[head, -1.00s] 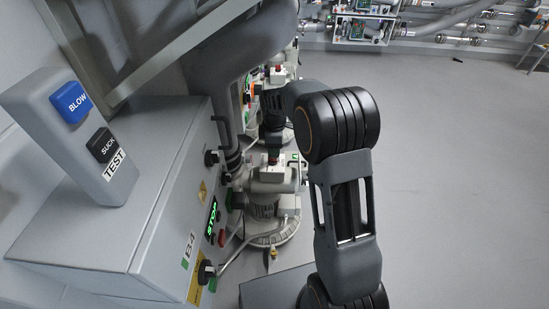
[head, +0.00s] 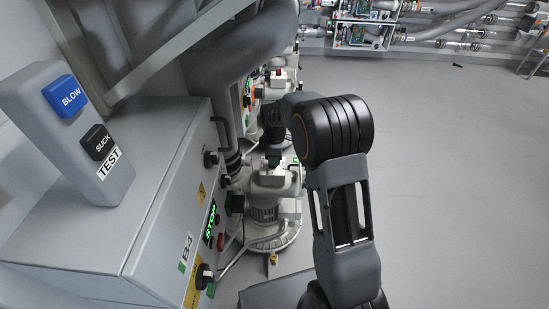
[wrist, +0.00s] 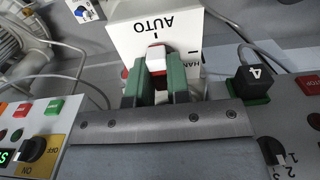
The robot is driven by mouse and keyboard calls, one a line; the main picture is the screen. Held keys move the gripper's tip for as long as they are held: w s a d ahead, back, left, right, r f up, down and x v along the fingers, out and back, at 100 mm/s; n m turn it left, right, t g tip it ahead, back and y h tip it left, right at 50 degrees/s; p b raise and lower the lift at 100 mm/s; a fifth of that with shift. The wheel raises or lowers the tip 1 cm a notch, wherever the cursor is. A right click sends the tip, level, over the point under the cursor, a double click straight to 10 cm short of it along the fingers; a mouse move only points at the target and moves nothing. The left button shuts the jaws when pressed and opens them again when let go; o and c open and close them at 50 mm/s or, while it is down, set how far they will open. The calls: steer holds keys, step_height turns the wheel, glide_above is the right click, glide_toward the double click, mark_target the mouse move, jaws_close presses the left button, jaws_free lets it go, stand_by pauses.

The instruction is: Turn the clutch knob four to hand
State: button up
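In the wrist view a white box (wrist: 187,38) carries the upside-down word AUTO and, to its right, a partly cut-off HAND mark. A small red and white knob (wrist: 156,58) stands out from its face, in line with AUTO. The two green fingers of my gripper (wrist: 160,80) lie closely on either side of this knob, with its lower part hidden between them. A black block marked 4 (wrist: 253,73) on a green base stands just right of the box. In the head view my arm hides the knob and most of the gripper.
In the wrist view a panel with an ON/OFF switch (wrist: 37,149) is at lower left, and another black rotary switch (wrist: 274,150) is at lower right. In the head view a grey B4 cabinet (head: 150,220) stands left of my arm. Open floor (head: 450,180) lies right.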

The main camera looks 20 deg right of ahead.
jaws_close()
steer(key=shift+r+m+p, duration=0.1)
steer(key=shift+m+p, duration=0.2)
steer(key=shift+s+r+m+p, duration=0.1)
steer(key=shift+m+p, duration=0.8)
steer(key=m+p, duration=0.3)
steer(key=m, duration=0.2)
steer(key=shift+a+m, duration=0.1)
steer(key=shift+m, duration=0.2)
steer(key=m+p, duration=0.2)
steer(key=m, duration=0.3)
steer(key=shift+s+a+p, duration=0.1)
steer(key=shift+p, duration=0.2)
steer(key=shift+a+m+p, duration=0.1)
steer(key=shift+m+p, duration=0.5)
steer(key=shift+m, duration=1.7)
steer(key=shift+f, duration=0.2)
